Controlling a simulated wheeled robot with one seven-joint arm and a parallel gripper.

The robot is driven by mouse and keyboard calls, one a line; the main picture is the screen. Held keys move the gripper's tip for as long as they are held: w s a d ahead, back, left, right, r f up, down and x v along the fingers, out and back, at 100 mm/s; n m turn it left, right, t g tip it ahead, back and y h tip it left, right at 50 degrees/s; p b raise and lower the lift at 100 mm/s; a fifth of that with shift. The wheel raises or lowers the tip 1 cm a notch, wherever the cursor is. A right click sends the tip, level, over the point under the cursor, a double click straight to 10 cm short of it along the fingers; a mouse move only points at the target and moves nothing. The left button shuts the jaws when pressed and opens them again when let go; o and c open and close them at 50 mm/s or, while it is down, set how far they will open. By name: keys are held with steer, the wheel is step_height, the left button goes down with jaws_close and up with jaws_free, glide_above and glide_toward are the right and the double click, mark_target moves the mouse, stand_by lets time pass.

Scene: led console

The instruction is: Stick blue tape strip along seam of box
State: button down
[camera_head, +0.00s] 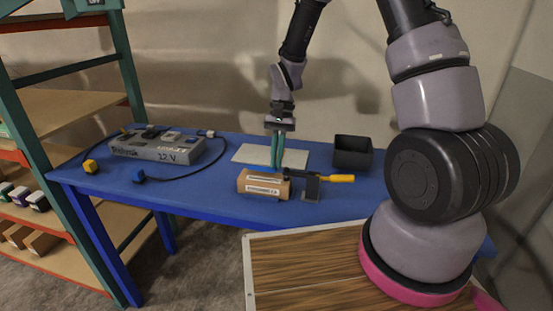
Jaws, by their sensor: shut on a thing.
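The box (263,184) is a small brown carton with pale printed labels, lying on the blue table near its front edge. My gripper (277,166) points straight down, its long teal fingers close together. Their tips are just behind or above the box's top edge; I cannot tell whether they touch it. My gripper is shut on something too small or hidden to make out. I cannot pick out the blue tape strip or the seam clearly.
A clamp with a yellow handle (341,178) stands at the box's right. A pale flat board (249,154) and a black open bin (352,152) lie behind. A grey 12 V console (158,149), a cable, a yellow block (90,166) and a blue block (138,176) are left.

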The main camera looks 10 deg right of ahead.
steer(key=shift+f, duration=0.75)
stand_by(0.7)
stand_by(0.6)
steer(key=c, duration=1)
jaws_free()
steer(key=shift+o, duration=0.2)
steer(key=v, duration=1.1)
steer(key=s+d+r+t, duration=0.2)
steer(key=d+r, duration=0.1)
steer(key=r, duration=0.4)
steer(key=s+d+r+t, duration=0.2)
steer(key=d+r+t, duration=0.1)
steer(key=r, duration=0.4)
steer(key=s+d+r+t, duration=0.6)
steer(key=s+r, duration=0.4)
steer(key=s, duration=0.2)
steer(key=shift+s, duration=0.15)
